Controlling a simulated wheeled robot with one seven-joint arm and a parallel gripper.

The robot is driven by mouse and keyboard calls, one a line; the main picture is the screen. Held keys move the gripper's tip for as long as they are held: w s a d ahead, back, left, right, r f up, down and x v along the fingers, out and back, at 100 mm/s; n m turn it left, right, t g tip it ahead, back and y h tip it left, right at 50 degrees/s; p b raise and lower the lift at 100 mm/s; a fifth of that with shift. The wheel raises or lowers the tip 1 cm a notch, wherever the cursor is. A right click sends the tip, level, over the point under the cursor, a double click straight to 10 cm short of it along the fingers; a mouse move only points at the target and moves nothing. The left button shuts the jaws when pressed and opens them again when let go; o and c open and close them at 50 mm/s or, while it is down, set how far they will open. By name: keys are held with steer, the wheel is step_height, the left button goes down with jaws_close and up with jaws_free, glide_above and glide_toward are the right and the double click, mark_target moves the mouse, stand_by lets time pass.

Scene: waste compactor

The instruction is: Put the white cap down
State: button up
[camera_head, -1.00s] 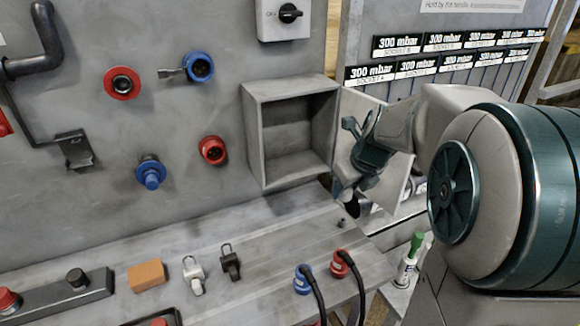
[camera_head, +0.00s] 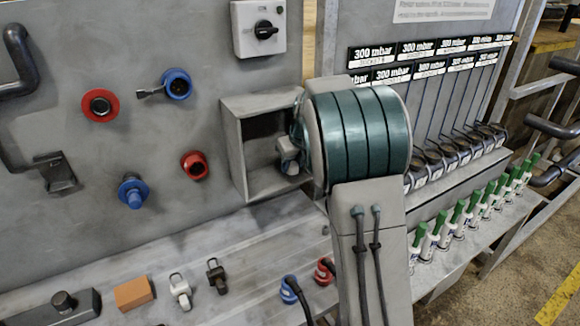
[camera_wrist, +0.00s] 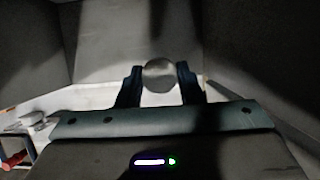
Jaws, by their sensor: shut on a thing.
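In the wrist view, my gripper (camera_wrist: 160,76) is shut on a small round pale cap (camera_wrist: 159,69), held between its two dark fingers. The cap looks greyish in the shade. Grey walls surround the fingers, so they are inside the open grey wall box (camera_head: 236,150). I cannot tell whether the cap touches a surface of the box.
Red and blue sockets (camera_head: 101,105) sit on the wall left of the box. The shelf below holds an orange block (camera_head: 133,293), a white padlock (camera_head: 180,290), a black padlock (camera_head: 216,275) and plugs with cables. Several green-topped bottles (camera_head: 443,230) stand in a row at right.

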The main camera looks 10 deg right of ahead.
mark_target(292, 164)
steer(key=shift+w+a, duration=0.25)
steer(key=shift+w, duration=0.45)
steer(key=shift+w+f+p, duration=0.1)
steer(key=shift+f+p, duration=0.25)
steer(key=shift+f, duration=1.4)
steer(key=shift+f, duration=0.15)
steer(key=o, duration=0.9)
steer(key=shift+o, duration=0.2)
